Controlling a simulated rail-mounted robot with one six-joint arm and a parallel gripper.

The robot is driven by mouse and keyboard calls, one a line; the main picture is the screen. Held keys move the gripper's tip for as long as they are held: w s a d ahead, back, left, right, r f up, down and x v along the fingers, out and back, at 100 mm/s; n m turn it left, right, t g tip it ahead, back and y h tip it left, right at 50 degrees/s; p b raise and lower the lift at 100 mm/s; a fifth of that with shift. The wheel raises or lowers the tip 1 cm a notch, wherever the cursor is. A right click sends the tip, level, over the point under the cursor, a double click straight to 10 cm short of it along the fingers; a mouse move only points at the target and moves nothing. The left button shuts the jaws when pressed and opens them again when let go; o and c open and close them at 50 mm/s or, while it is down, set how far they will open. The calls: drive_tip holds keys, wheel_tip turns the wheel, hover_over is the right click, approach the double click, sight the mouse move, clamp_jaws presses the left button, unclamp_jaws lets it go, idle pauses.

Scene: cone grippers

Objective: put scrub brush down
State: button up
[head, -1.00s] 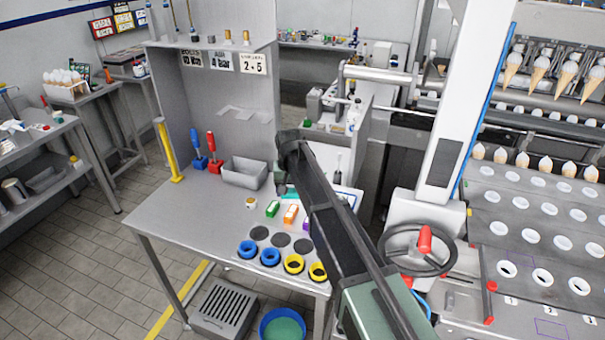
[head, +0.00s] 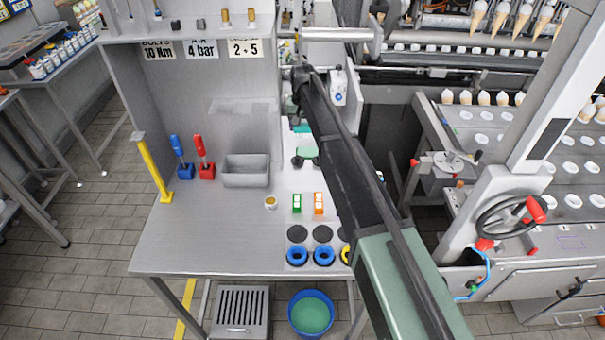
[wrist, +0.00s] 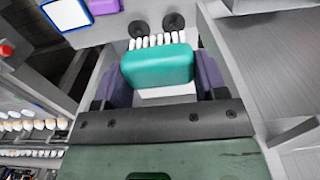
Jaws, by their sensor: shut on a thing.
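The scrub brush (wrist: 158,65) shows in the wrist view as a rounded teal block with a row of white bristles at its far side. My gripper (wrist: 157,84) is shut on it, with a purple finger pad against each side. A pale surface shows beyond and beneath the brush; I cannot tell whether the brush touches it. In the head view my arm reaches over the back right of the grey workbench (head: 215,235). The gripper end is small there and partly hidden by my arm, so the brush is hard to make out.
The bench's left front is clear.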

sight(303, 176)
wheel_tip(303, 176, down, 20)
drive_tip(key=b, duration=1.9)
drive_tip(key=shift+f+b, duration=0.25)
drive_tip(key=shift+b, duration=0.15)
drive_tip(key=shift+r+p, duration=0.3)
drive_tip(key=shift+r, duration=0.05)
drive_tip(key=shift+f, duration=0.25)
drive_tip(key=o, duration=0.8)
drive_tip(key=shift+o, duration=0.2)
wheel_tip(303, 176, up, 13)
drive_tip(key=p, duration=1.2)
drive_tip(key=s+d, duration=0.8)
drive_tip(key=s, duration=0.4)
drive_tip(key=s+d, duration=0.8)
drive_tip(key=s, duration=0.5)
drive_tip(key=s+d, duration=0.7)
drive_tip(key=s, duration=0.5)
drive_tip(key=shift+s+d+f+m, duration=0.2)
drive_tip(key=shift+d+f+m, duration=0.1)
drive_tip(key=shift+d+m, duration=0.1)
